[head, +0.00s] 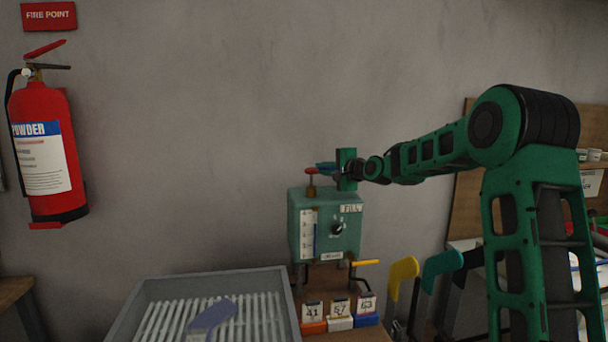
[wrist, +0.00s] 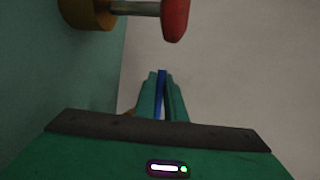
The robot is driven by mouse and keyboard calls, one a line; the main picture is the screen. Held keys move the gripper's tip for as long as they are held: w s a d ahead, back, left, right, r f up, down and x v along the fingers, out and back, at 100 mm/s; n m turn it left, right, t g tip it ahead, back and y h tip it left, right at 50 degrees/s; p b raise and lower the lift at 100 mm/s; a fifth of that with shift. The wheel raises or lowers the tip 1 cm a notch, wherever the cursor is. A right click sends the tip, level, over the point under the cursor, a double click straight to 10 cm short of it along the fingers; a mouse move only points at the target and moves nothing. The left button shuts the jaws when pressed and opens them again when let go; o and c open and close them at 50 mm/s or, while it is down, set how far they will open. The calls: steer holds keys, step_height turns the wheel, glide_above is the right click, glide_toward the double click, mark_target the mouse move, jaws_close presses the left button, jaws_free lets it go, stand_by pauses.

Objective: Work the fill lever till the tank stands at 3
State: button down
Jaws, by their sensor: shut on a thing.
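The green tank box (head: 325,240) stands against the wall with a "FILL" label (head: 351,209) and a dark knob (head: 338,228) on its front. A pale gauge strip with marks (head: 307,235) runs down its left side; its level is too small to read. A red-tipped lever (head: 311,170) stands on a brass post on top; it also shows in the wrist view (wrist: 174,18), apart from my fingers. My gripper (head: 328,168) is above the box and shut on a narrow blue piece (wrist: 161,92). Whether that piece belongs to a lever is unclear.
A yellow handle (head: 365,262) juts out at the box's lower right. Numbered blocks (head: 340,322) sit below it. A grey ribbed tray (head: 140,310) holds a purple-grey piece. A fire extinguisher (head: 45,150) hangs far left. Yellow and teal upright forms (head: 403,268) stand right.

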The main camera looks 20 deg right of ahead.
steer(key=shift+a+f, duration=0.1)
steer(key=shift+f, duration=0.1)
steer(key=c, duration=1.8)
jaws_free()
steer(key=shift+r, duration=0.1)
steer(key=shift+s+d+r, duration=0.15)
steer(key=shift+s+d, duration=0.1)
steer(key=shift+s, duration=0.25)
steer(key=v, duration=0.9)
steer(key=shift+s, duration=0.25)
